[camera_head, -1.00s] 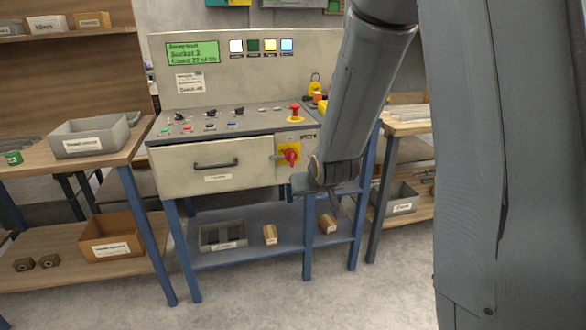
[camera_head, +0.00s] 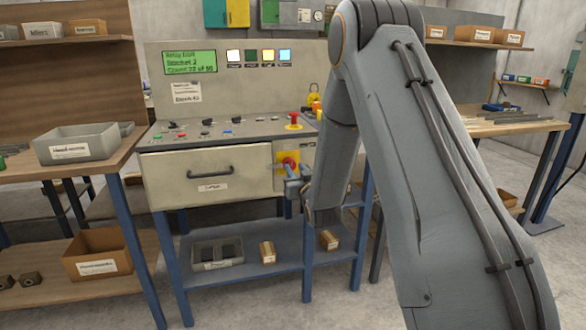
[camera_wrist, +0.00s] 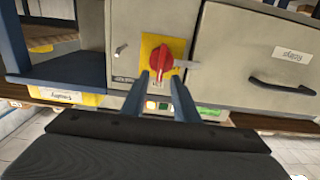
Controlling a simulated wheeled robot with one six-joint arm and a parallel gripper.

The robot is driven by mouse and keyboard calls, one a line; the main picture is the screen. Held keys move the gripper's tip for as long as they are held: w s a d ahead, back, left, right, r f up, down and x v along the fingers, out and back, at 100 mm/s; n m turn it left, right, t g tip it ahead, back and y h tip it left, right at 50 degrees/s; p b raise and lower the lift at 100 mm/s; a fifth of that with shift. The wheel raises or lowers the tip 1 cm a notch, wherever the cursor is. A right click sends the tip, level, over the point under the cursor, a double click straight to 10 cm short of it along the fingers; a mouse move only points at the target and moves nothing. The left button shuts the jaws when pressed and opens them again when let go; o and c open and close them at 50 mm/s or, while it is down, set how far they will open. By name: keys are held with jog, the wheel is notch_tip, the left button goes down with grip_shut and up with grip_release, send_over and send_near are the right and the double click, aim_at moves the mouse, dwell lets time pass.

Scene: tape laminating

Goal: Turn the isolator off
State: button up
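The isolator (camera_head: 288,161) is a red rotary knob on a yellow plate, on the front of the grey control desk, right of the drawer. My gripper (camera_head: 292,178) is at the isolator's lower right in the head view. In the wrist view my gripper (camera_wrist: 158,80) has its two fingers apart with a gap between them, the tips close to the knob's edge. Whether they touch it I cannot tell. Nothing is held.
The desk drawer (camera_head: 210,178) has a dark handle beside the isolator. A red mushroom button (camera_head: 293,121) and small switches sit on the desk top above. A keyhole (camera_wrist: 121,49) shows beside the yellow plate. A shelf (camera_head: 250,255) with boxes lies below.

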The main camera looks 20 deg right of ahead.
aim_at(292, 164)
jog(key=shift+w, duration=1.7)
grip_shut()
